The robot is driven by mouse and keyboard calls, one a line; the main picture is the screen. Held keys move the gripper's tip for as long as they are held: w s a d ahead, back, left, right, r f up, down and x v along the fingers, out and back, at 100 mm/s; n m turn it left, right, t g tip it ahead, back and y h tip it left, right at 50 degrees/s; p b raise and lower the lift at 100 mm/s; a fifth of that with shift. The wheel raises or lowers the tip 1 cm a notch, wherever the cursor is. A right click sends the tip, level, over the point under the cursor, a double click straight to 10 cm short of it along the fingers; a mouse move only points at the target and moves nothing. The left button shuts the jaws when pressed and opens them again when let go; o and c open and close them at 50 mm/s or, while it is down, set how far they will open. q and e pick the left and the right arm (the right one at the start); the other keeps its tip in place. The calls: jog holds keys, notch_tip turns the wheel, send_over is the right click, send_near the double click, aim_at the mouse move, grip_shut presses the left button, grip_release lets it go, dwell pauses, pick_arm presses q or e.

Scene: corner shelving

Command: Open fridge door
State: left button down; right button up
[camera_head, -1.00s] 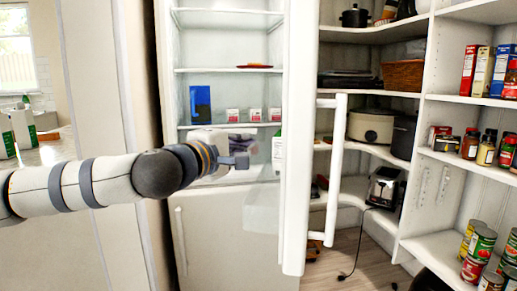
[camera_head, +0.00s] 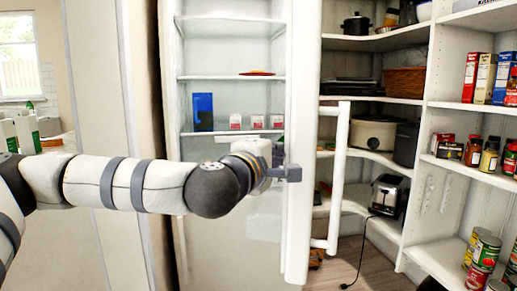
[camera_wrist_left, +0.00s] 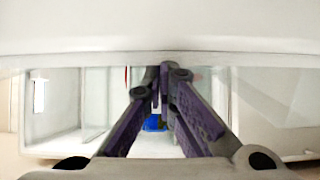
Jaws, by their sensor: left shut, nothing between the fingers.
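The fridge door (camera_head: 300,150) stands open and is seen nearly edge-on in the head view. Its long white handle (camera_head: 339,175) is on the right side, facing the shelving. The fridge interior (camera_head: 232,65) is exposed to the left of the door. My left gripper (camera_head: 296,173) is shut and empty, at the inner side of the door; whether it touches is unclear. In the left wrist view its dark fingers (camera_wrist_left: 162,75) come together just below a broad white surface. My right gripper is in neither view.
Inside the fridge are a blue box (camera_head: 203,112), several small cartons (camera_head: 256,122) and a reddish plate (camera_head: 257,73). Corner shelves to the right hold a slow cooker (camera_head: 373,132), a toaster (camera_head: 388,194) and cans (camera_head: 486,250). Open floor shows below the shelves.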

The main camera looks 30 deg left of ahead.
pick_arm(q)
jog(key=w+d, duration=0.7)
jog(key=d, duration=0.4)
jog(key=w+d+y, duration=0.1)
jog(key=w+d, duration=0.5)
jog(key=d, duration=0.6)
jog(key=shift+w+d+n, duration=0.3)
jog(key=shift+w+n, duration=0.05)
jog(key=shift+n, duration=0.05)
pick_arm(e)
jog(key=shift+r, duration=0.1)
